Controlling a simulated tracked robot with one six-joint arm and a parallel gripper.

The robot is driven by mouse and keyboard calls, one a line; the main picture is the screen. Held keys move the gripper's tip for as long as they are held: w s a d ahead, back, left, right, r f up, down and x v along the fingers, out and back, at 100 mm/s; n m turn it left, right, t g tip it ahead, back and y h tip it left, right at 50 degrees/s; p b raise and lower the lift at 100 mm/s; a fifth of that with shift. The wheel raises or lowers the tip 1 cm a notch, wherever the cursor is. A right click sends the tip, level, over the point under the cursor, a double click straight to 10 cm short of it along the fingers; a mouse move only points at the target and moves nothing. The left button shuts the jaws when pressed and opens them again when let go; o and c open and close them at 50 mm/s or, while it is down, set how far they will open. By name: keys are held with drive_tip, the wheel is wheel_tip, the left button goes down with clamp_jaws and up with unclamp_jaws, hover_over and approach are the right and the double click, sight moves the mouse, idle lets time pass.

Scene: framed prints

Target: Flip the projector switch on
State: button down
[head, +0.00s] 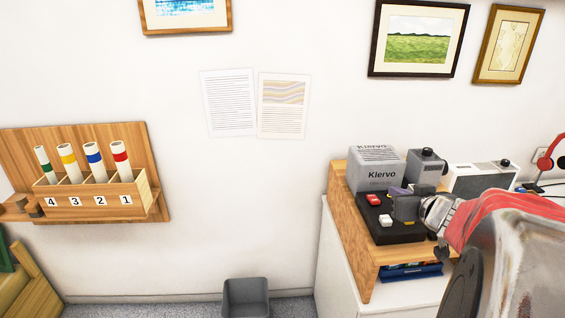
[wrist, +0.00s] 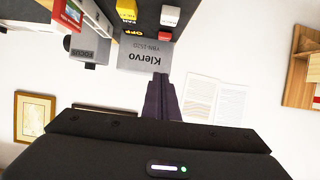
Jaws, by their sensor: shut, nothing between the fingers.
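A black control panel (head: 388,232) sits on the wooden stand, with a red switch (head: 374,200) and a white switch (head: 386,220) on its top. In the wrist view, the white switch (wrist: 170,16) and the red switch (wrist: 165,38) show near a yellow piece (wrist: 126,10) and yellow lettering that seems to read "FAN" and "OFF". I cannot read any projector label. My gripper (head: 398,191) is above the panel, right of the red switch. Its fingers are together and empty in the wrist view (wrist: 159,82), and part of the panel is hidden behind it.
A grey Klervo box (head: 375,172) stands behind the panel, with a grey device (head: 426,166) with a dark knob beside it. A white device (head: 482,179) stands further right. A blue item (head: 410,271) lies under the wooden stand (head: 349,225). A grey bin (head: 246,297) is on the floor.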

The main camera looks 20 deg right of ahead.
drive_tip(key=shift+f, duration=0.2)
idle(0.3)
hover_over(378, 210)
drive_tip(key=f, duration=0.3)
drive_tip(key=shift+w+d+f, duration=0.1)
drive_tip(key=shift+w+f, duration=0.15)
drive_tip(key=shift+f, duration=0.05)
wheel_tip(378, 210, down, 3)
drive_tip(key=shift+r, duration=0.1)
drive_tip(key=shift+s+f, duration=0.1)
drive_tip(key=shift+f, duration=0.55)
drive_tip(key=shift+f, duration=0.1)
drive_tip(key=shift+s+f, duration=0.15)
drive_tip(key=shift+f, duration=0.2)
drive_tip(key=shift+r, duration=0.25)
drive_tip(key=shift+r, duration=0.7)
